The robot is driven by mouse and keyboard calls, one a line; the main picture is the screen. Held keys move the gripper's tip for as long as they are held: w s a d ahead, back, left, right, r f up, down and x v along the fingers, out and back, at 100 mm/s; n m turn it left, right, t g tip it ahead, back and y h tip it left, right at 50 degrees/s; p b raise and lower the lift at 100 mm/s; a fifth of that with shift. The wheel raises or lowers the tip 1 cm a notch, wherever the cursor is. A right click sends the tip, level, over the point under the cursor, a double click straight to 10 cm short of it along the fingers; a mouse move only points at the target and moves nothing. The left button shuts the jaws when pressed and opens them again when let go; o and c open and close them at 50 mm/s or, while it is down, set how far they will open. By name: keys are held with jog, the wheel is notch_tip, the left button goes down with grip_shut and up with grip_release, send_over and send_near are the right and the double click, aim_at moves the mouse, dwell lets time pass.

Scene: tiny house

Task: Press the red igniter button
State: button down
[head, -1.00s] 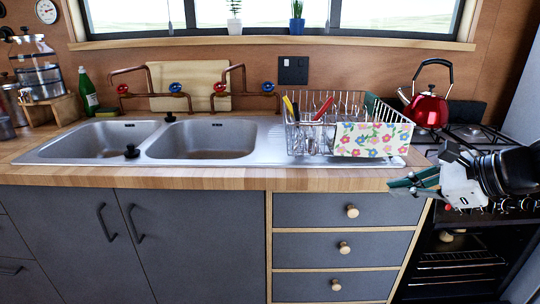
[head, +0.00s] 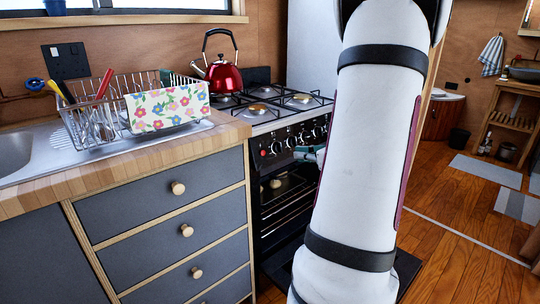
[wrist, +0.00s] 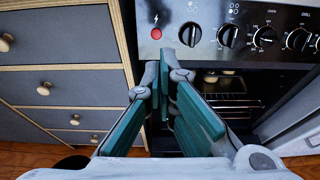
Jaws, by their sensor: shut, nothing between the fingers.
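The red igniter button (wrist: 156,33) is a small round button at the left end of the stove's dark control panel (wrist: 205,15), left of the black knobs, under a lightning mark. In the head view the button (head: 263,152) is a tiny red spot on the panel front. My gripper (wrist: 165,75) has teal finger pads and is shut and empty. Its tips appear below the button in the wrist view, apart from it as far as I can tell. In the head view my gripper (head: 312,155) is mostly hidden behind my white arm, in front of the stove.
Grey drawers (head: 168,215) with wooden knobs stand left of the stove. A red kettle (head: 223,76) sits on the hob. A dish rack (head: 120,105) with a flowered cloth stands on the counter. Open wooden floor (head: 455,210) lies to the right.

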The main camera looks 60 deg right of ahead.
aim_at(265, 152)
jog(key=b+x, duration=0.4)
jog(key=x, duration=0.9)
jog(key=shift+a+f, duration=0.1)
jog(key=shift+f, duration=0.05)
jog(key=shift+w+f, duration=0.1)
jog(key=shift+w, duration=0.4)
